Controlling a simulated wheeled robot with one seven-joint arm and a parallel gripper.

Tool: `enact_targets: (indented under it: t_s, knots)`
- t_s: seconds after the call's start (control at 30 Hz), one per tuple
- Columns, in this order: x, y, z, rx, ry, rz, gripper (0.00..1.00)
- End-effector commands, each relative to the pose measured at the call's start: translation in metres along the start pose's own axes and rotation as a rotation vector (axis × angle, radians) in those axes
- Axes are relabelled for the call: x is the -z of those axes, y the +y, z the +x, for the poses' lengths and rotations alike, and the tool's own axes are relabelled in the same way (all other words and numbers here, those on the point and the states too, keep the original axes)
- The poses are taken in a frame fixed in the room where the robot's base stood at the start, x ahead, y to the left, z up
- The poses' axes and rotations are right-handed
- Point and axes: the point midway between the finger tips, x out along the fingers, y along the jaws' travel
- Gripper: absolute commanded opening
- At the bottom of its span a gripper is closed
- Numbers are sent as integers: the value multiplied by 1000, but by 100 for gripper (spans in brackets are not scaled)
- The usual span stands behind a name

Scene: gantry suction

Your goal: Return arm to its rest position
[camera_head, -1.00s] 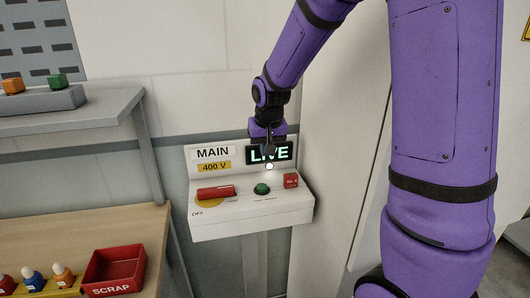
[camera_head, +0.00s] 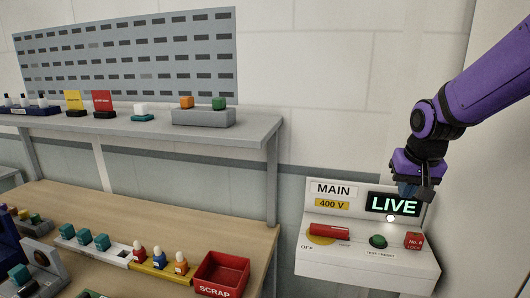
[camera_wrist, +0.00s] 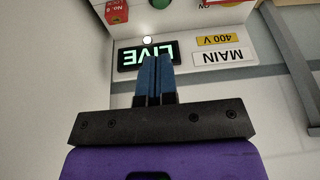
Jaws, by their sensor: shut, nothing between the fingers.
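My purple arm comes in from the right in the head view, with my gripper (camera_head: 410,190) in front of the upright back panel of the MAIN 400 V switch box (camera_head: 365,268). In the wrist view my gripper (camera_wrist: 154,62) has its two blue fingers together, shut and empty. They overlap the lit LIVE display (camera_wrist: 128,58). This display also shows in the head view (camera_head: 393,204), its top edge partly hidden by the gripper. Whether the fingers touch the panel cannot be told.
The box carries a red handle (camera_head: 330,230), a green button (camera_head: 378,241) and a red No. 6 block (camera_head: 413,241). To the left are a wooden bench (camera_head: 110,215) with a red SCRAP bin (camera_head: 221,272) and a grey shelf (camera_head: 200,135). Bare wall is above the box.

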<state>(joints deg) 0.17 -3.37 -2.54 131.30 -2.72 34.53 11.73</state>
Motion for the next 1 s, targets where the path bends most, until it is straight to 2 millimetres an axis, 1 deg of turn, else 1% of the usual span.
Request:
enact_targets:
  t_s: [0.03,0.2,0.37,0.5,0.7,0.8,0.9,1.0]
  knots:
    - [-9,0,-17,7,16,-10,0]
    - [-42,3,-60,22,45,-52,0]
    - [-77,6,-93,34,74,-91,0]
    - [-109,10,-117,44,100,-126,0]
    - [-153,15,-141,53,133,-173,0]
    - [-169,17,-147,55,144,-191,0]
    - [-178,18,-150,57,150,-201,0]
    - [-183,18,-151,57,151,-206,0]
